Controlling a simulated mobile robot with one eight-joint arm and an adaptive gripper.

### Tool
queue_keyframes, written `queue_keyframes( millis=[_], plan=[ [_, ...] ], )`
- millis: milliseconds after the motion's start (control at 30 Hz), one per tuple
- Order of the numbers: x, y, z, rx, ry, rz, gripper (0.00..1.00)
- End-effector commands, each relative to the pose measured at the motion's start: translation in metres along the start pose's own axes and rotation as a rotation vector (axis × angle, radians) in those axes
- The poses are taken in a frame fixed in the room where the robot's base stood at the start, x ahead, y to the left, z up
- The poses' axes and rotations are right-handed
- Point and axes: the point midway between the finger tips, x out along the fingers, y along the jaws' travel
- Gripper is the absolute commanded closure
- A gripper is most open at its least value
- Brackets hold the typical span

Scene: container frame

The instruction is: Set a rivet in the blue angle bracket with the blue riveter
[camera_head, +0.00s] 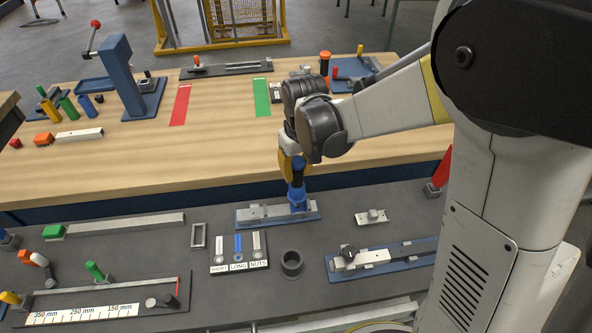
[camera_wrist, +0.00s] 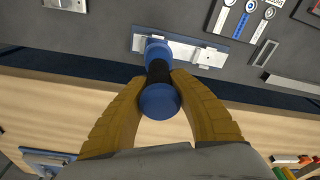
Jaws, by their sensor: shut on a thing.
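My gripper (camera_head: 292,166) is shut on the blue riveter (camera_head: 297,190), a blue tool with a black middle, held upright. In the wrist view the yellow fingers of my gripper (camera_wrist: 160,80) close around the riveter (camera_wrist: 160,101). Its lower end is over one end of a fixture on a blue base plate (camera_head: 249,224), the right end in the head view. The fixture's plate also shows in the wrist view (camera_wrist: 222,62), with grey metal parts on it. I cannot make out a separate blue angle bracket or whether the riveter's tip touches; the tool hides that spot.
In front are a tray labelled SHORT, LONG and NUTS (camera_head: 238,268) and a dark ring-shaped holder (camera_head: 291,264). A clamp fixture on a blue plate (camera_head: 338,273) lies to the right. Behind, the wooden bench (camera_head: 215,165) has a blue post press (camera_head: 122,75) and clear room in its middle.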

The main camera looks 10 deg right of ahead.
Motion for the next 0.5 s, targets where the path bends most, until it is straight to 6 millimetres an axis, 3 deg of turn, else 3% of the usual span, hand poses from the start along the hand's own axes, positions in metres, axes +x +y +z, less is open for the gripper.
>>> queue_keyframes(
  millis=[500],
  plan=[
    [0.0097,0.0000,0.0011,0.000,0.000,0.000,1.00]
  ],
)
